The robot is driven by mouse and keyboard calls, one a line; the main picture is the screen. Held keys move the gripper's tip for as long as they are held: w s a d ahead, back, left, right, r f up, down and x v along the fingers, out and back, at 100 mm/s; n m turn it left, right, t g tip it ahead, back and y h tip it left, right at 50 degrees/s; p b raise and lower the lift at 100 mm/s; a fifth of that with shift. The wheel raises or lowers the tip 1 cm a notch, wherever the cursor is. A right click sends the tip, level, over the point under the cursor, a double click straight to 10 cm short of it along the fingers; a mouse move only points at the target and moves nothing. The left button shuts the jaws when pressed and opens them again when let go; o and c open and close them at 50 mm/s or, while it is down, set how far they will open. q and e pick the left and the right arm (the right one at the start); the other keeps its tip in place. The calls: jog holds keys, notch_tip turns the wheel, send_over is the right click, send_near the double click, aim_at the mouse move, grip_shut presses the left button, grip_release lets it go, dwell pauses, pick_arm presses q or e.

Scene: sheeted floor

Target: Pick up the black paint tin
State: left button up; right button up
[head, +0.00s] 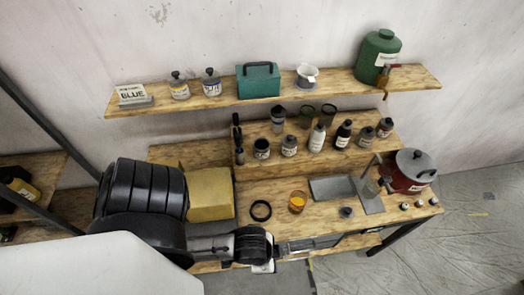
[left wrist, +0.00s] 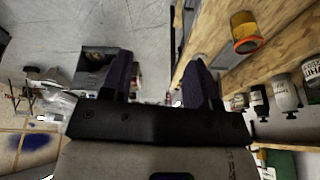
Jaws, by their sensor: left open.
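A small dark tin with a pale label (head: 262,148) stands upright on the raised shelf of the workbench; it looks like the black paint tin, though several similar containers stand beside it. My left arm comes in from the left in the head view, with its wrist over the bench's front edge, in front of and below that tin. My left gripper (left wrist: 165,80) is open in the left wrist view, its two dark fingers apart with nothing between them. I cannot pick out the black tin for certain in the wrist view. My right gripper is not in view.
A wall shelf (head: 225,100) runs above.

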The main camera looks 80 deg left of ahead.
pick_arm(q)
jog(key=shift+o, duration=0.4)
jog(key=o, duration=0.5)
jog(key=shift+c, duration=0.2)
